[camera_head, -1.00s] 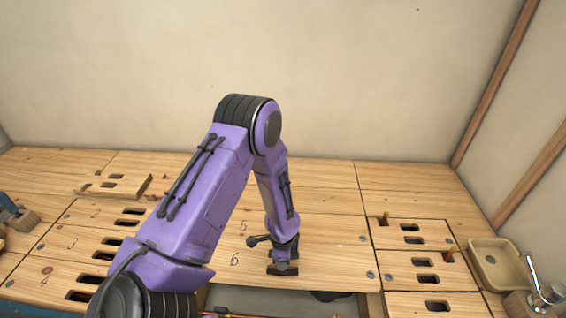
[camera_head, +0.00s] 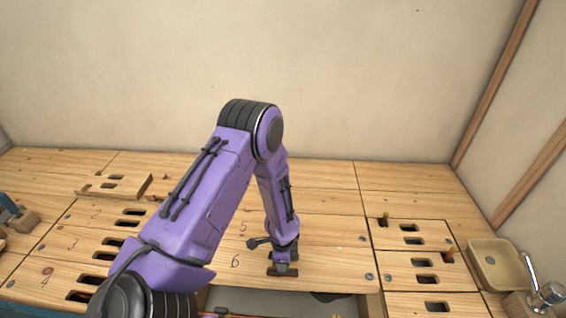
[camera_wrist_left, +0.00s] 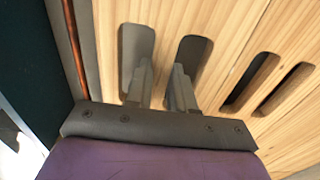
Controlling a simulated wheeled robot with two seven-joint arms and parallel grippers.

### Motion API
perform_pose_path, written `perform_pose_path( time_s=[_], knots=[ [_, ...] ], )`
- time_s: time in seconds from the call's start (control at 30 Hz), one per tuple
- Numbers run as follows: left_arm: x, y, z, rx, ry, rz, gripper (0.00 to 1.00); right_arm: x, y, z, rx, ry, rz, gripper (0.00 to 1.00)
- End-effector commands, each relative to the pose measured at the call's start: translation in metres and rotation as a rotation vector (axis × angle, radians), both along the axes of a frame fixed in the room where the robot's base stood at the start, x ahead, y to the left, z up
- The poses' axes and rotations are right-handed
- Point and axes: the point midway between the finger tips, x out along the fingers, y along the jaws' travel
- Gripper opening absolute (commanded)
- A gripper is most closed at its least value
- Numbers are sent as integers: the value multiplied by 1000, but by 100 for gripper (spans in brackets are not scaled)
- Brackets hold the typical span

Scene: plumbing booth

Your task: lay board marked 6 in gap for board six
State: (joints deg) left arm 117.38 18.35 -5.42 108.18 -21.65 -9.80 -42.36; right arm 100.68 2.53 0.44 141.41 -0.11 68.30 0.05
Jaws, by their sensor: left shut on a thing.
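The board marked 6 (camera_head: 330,273) lies level in the row in front of the board marked 5 (camera_head: 320,228), in the middle of the head view. Whether it rests fully down in its gap cannot be told. My left gripper (camera_head: 283,271) reaches down onto it and is shut on it. In the left wrist view, the fingers (camera_wrist_left: 160,90) reach into two rounded slots of the pale board (camera_wrist_left: 220,45). The fingertips are hidden in the slots. My right gripper is not in view.
An open floor bay (camera_head: 285,301) lies in front of board 6; a copper pipe (camera_wrist_left: 75,45) shows beside the board in the wrist view. Slotted boards (camera_head: 425,262) lie to the right, near a beige tray (camera_head: 497,264). A loose slotted board (camera_head: 115,185) lies at back left.

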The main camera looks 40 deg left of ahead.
Motion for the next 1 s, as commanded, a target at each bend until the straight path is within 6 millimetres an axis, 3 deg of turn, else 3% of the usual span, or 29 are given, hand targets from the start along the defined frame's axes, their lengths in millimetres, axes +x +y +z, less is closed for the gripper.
perform_pose_path(
  time_s=[0.4,0.43,0.5,0.53,0.83,1.0],
  knots=[
    [0,0,-4,0,0,0,0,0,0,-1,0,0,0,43],
    [0,0,-4,0,0,0,26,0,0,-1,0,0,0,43],
    [0,0,-3,0,0,0,49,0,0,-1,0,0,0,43],
    [0,0,-4,0,0,0,53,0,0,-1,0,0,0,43],
    [-1,0,-4,0,1,0,53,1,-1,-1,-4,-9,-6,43],
    [1,0,33,0,-1,0,53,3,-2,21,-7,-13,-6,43]
  ],
)
